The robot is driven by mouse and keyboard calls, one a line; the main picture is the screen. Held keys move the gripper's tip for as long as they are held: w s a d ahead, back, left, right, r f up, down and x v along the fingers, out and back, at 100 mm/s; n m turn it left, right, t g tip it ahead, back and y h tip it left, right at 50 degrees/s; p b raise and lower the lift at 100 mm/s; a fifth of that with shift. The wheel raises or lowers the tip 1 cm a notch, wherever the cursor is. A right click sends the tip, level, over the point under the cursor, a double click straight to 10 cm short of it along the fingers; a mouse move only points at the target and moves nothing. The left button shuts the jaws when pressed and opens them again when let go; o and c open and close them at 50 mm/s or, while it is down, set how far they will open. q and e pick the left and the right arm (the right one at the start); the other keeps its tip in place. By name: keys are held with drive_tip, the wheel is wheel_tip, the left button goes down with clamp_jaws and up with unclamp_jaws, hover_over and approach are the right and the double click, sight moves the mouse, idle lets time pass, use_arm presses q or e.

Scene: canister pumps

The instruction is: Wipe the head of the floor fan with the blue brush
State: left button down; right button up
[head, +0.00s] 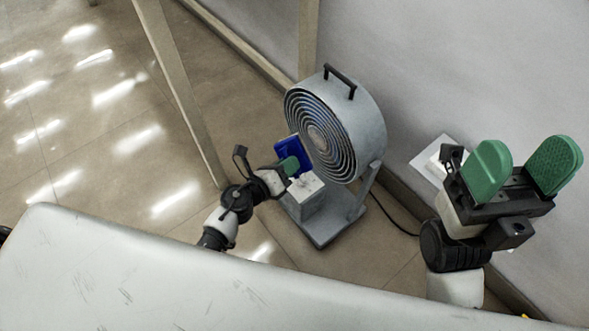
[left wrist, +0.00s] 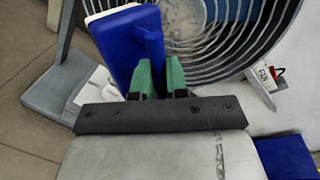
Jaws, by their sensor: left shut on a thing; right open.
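The floor fan has a round grey head (head: 362,115) with a dark spiral grille, and stands on the floor against the wall. Its grille (left wrist: 225,45) fills the upper right of the left wrist view. My left gripper (head: 292,164) is in front of the lower left of the grille and is shut on the blue brush (head: 288,152). In the left wrist view the brush (left wrist: 128,45) stands up from the green fingers, with a pale edge at its top, close to the grille. I cannot tell whether it touches. My right gripper (head: 520,170) is open and empty at the right.
A white box (head: 305,187) sits on the fan's grey base (head: 330,232) below the head. Wooden posts (head: 180,90) stand behind and left. A cable (head: 395,215) runs along the wall. A pale surface (head: 120,280) spans the front. Floor at the left is clear.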

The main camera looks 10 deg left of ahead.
use_arm(q)
drive_tip(key=shift+w+a, duration=1.2)
drive_tip(key=shift+a, duration=0.55)
drive_tip(key=s+d, duration=0.7)
drive_tip(key=d, duration=0.1)
drive_tip(key=shift+s+p, duration=0.3)
drive_tip(key=shift+p, duration=0.15)
drive_tip(key=shift+w+r, duration=0.1)
drive_tip(key=w+a, duration=0.6)
drive_tip(key=a, duration=0.3)
drive_tip(key=shift+b, duration=0.35)
drive_tip(key=shift+w, duration=0.1)
drive_tip(key=v, duration=0.6)
drive_tip(key=shift+w+a+f+b, duration=0.15)
drive_tip(key=shift+a+f+b, duration=0.2)
drive_tip(key=shift+f+b, duration=0.05)
idle(0.3)
